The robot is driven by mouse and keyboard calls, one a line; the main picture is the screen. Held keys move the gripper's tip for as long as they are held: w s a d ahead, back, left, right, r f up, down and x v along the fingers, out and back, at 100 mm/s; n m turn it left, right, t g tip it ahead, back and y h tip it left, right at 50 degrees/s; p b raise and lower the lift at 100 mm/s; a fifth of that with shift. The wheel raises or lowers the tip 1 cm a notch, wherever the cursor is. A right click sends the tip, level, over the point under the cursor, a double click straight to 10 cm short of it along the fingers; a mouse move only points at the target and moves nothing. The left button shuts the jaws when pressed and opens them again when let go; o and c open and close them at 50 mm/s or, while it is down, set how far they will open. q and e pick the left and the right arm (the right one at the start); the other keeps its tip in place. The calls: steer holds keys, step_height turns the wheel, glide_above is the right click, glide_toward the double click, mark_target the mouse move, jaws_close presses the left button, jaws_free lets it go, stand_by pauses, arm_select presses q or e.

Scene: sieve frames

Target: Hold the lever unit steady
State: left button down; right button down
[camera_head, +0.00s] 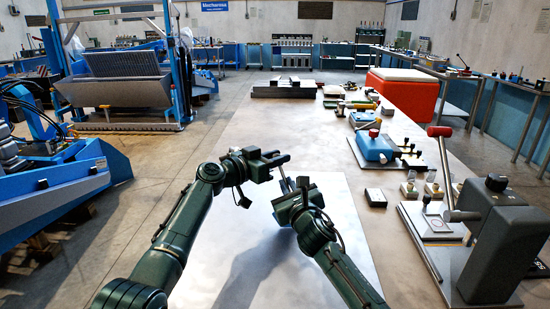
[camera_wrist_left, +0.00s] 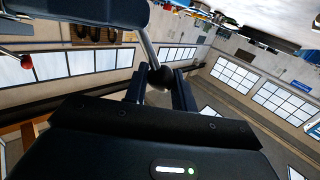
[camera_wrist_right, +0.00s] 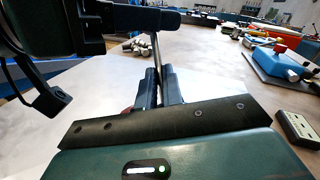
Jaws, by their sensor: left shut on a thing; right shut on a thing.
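The lever unit shows as a thin metal rod (camera_head: 283,182) between my two grippers, above the bench. In the left wrist view the rod (camera_wrist_left: 148,45) ends in a dark ball knob (camera_wrist_left: 162,77) between the fingers. My left gripper (camera_head: 278,161) is shut on the lever unit at the knob end. My right gripper (camera_head: 294,194) is lower and to the right, shut on the same rod, which rises from its fingers in the right wrist view (camera_wrist_right: 156,55). The grippers and fingers hide much of the unit.
A pale metal sheet (camera_head: 240,275) lies bare on the bench under my arms. At right stand a dark press (camera_head: 505,245) with a red-knobbed lever (camera_head: 440,131), a blue device (camera_head: 374,146) and small parts. A black fixture (camera_head: 283,88) lies at the far end.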

arm_select(q)
steer(key=shift+w+r, duration=0.15)
steer(key=shift+w, duration=0.05)
stand_by(0.3)
stand_by(0.3)
steer(key=c, duration=1.2)
jaws_free()
steer(key=shift+s, duration=0.1)
steer(key=shift+s+a, duration=0.35)
steer(key=shift+a, duration=0.15)
steer(key=v, duration=1.1)
steer(key=shift+s+d, duration=0.1)
steer(key=shift+d, duration=0.05)
steer(key=shift+o, duration=0.2)
